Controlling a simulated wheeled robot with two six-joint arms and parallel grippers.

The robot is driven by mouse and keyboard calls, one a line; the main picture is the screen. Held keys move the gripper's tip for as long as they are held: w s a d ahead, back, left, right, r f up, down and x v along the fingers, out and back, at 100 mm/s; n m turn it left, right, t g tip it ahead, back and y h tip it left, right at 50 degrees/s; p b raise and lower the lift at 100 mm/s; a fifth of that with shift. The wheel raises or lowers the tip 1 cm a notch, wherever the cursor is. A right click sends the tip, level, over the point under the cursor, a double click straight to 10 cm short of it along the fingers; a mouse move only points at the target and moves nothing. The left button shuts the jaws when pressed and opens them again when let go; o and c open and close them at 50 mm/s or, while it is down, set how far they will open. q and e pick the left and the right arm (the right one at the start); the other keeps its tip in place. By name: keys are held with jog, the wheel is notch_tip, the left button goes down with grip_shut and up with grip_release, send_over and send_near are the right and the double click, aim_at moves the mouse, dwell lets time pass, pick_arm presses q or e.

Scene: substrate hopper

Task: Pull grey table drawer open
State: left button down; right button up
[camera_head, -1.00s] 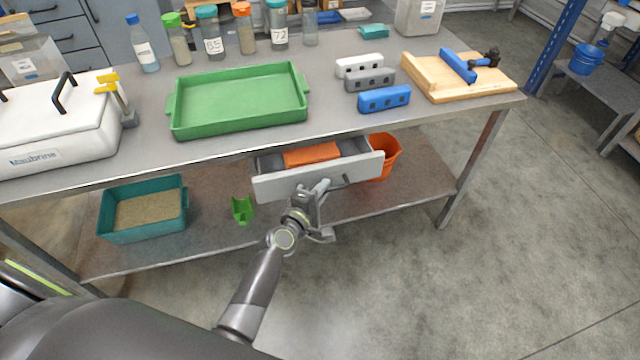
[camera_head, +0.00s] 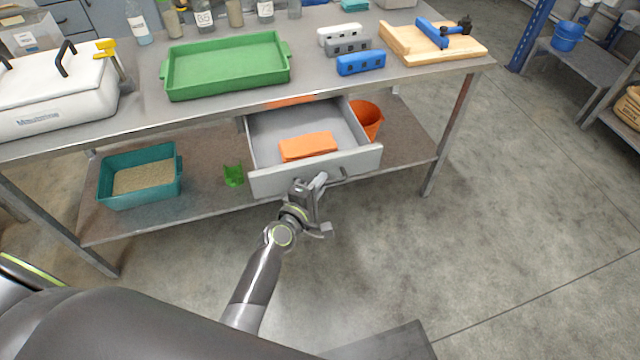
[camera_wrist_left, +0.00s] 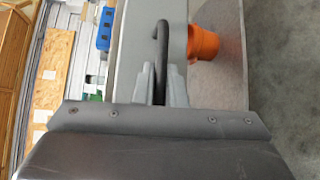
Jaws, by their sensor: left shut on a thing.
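The grey drawer (camera_head: 262,184) under the table top is pulled well out, with an orange item (camera_head: 308,146) lying inside it. Its dark bar handle (camera_wrist_left: 161,50) shows between my fingers in the left wrist view, on the pale drawer front (camera_wrist_left: 135,45). My left gripper (camera_head: 318,184) is at the drawer front, and it also shows in the left wrist view (camera_wrist_left: 166,82), shut on the handle. The fingers hide part of the handle. My right gripper is not in view.
The steel table (camera_head: 300,70) carries a green tray (camera_head: 225,66), a white box (camera_head: 55,100) and blocks. An orange bucket (camera_head: 366,120) stands behind the drawer's right side. A teal bin (camera_head: 140,200) and green scoop (camera_head: 233,176) sit on the lower shelf. Floor in front is free.

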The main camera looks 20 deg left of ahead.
pick_arm(q)
jog(key=c, duration=1.8)
grip_release()
jog(key=shift+o, duration=0.2)
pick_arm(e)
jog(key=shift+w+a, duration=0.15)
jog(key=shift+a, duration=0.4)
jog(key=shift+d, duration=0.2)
